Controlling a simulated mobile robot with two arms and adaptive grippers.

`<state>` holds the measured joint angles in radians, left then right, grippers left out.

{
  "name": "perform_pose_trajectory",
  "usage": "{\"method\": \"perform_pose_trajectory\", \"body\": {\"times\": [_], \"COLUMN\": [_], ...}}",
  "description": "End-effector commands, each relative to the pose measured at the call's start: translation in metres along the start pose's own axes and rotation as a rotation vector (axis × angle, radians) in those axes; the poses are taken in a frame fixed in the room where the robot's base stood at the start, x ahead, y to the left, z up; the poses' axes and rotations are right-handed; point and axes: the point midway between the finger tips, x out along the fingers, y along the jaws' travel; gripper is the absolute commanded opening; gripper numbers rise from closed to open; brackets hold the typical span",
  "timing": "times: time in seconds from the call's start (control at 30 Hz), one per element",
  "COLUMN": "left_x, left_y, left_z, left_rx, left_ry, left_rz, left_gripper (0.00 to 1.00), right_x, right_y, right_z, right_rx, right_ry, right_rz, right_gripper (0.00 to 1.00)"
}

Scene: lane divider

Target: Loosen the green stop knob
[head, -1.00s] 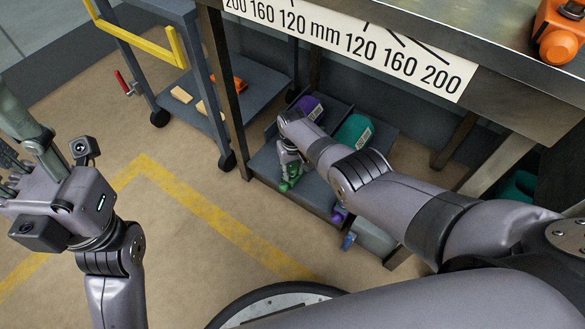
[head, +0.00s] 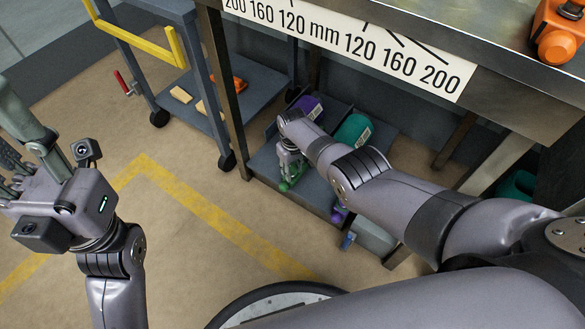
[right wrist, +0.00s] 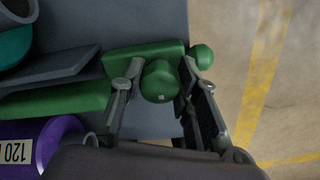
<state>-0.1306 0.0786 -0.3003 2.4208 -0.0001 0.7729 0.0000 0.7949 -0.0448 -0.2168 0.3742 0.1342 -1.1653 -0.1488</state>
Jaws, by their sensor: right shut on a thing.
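The green stop knob (right wrist: 158,82) is a round green cap on a green block (right wrist: 140,55) in the right wrist view. My right gripper (right wrist: 156,88) has one finger on each side of this knob and is shut on it. In the head view my right gripper (head: 289,168) reaches down to the low shelf under the bench, where bits of green (head: 284,186) show at its fingertips. A second, smaller green knob (right wrist: 202,56) sticks out at the block's end, just beyond the right finger. My left gripper (head: 20,165) is at the left picture edge, partly cut off, away from the shelf.
A purple spool-like part (head: 309,107) and a teal one (head: 352,131) lie on the shelf behind my right gripper. The bench top (head: 490,25) with its number scale overhangs the shelf. A cart (head: 250,90) stands left of it. The floor in front is clear.

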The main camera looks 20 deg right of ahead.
Motion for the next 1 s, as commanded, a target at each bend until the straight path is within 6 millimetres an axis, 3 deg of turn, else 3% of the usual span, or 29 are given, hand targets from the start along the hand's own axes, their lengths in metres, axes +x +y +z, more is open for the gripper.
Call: {"method": "perform_pose_trajectory", "body": {"times": [0.03, 0.07, 0.37, 0.77, 1.0], "left_x": [0.0, 0.0, 0.002, 0.0, 0.001], "left_y": [0.0, 0.0, 0.0, 0.0, 0.0], "left_z": [0.0, 0.0, -0.001, 0.0, 0.0], "left_rx": [0.0, 0.0, 0.001, 0.001, 0.001], "left_ry": [0.002, 0.003, 0.01, 0.0, 0.003], "left_rz": [0.001, 0.001, 0.004, 0.003, 0.002], "left_gripper": [0.4, 0.4, 0.4, 0.4, 0.4], "right_x": [0.002, 0.003, 0.001, -0.002, -0.019], "right_y": [-0.001, -0.001, 0.0, 0.0, 0.001], "right_z": [0.002, 0.002, 0.001, 0.0, -0.001], "right_rx": [0.0, 0.0, 0.001, 0.001, 0.0], "right_ry": [-0.004, -0.004, -0.002, 0.001, 0.002], "right_rz": [-0.002, -0.002, -0.001, 0.0, 0.0], "right_gripper": [0.02, 0.31, 0.51, 0.51, 0.51]}}
